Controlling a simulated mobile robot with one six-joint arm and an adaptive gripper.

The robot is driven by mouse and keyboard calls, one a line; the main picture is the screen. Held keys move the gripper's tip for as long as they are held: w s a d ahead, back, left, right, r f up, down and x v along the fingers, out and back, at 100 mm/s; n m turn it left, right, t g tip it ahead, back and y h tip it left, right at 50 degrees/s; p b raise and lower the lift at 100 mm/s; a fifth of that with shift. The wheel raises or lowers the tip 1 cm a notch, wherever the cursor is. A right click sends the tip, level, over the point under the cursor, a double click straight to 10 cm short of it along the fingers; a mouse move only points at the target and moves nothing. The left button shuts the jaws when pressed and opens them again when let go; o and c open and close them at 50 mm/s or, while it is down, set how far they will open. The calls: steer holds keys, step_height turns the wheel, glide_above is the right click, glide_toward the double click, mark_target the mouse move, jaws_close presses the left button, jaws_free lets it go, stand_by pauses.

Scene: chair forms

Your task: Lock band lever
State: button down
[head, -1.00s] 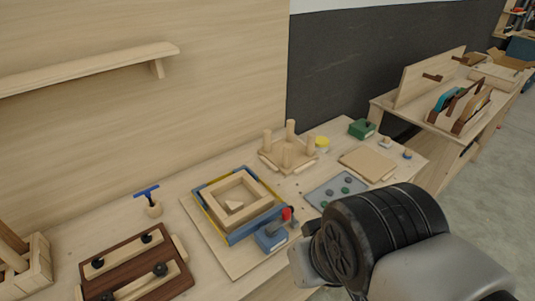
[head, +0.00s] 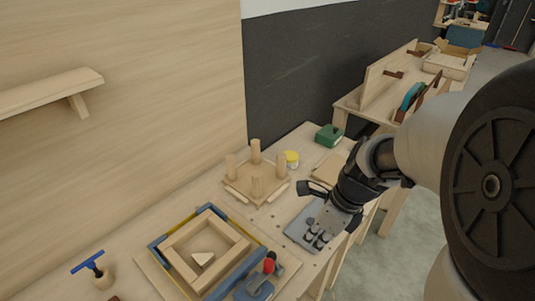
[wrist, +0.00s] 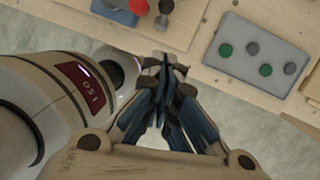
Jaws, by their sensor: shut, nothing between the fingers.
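A wooden frame (head: 228,232) lies on a board, ringed by a blue and yellow band clamp (head: 156,241) at the bench's near edge. The clamp's blue lever block (head: 253,288) sits at its near right corner, with a red knob (head: 269,266) on a lever beside it. In the wrist view the red knob (wrist: 138,6) is at the top edge, partly cut off, next to a dark knob (wrist: 166,7). My gripper (wrist: 164,62) is shut and empty, below and apart from the knobs in that view. In the head view my gripper (head: 320,232) is right of the lever.
A grey tray (wrist: 262,50) with green and grey discs lies to the right, partly behind my gripper in the head view. A pegged wooden base (head: 256,182), a yellow tin (head: 291,159) and a green box (head: 328,135) stand farther back. A blue-handled tool (head: 90,263) stands left.

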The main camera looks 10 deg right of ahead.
steer(key=b+x, duration=0.2)
steer(key=x, duration=0.2)
steer(key=w+a+b+x, duration=0.1)
steer(key=x, duration=0.3)
steer(key=a+b+x, duration=0.1)
steer(key=b+x, duration=0.1)
steer(key=x, duration=0.2)
steer(key=shift+w+r+b, duration=0.3)
steer(key=shift+w, duration=0.05)
steer(key=shift+w+a+r+p, duration=0.1)
steer(key=shift+w+a+p, duration=0.3)
steer(key=shift+p, duration=0.5)
steer(key=shift+w+a+p, duration=0.25)
steer(key=shift+w+p, duration=0.15)
steer(key=shift+p, duration=0.25)
steer(key=shift+f, duration=0.25)
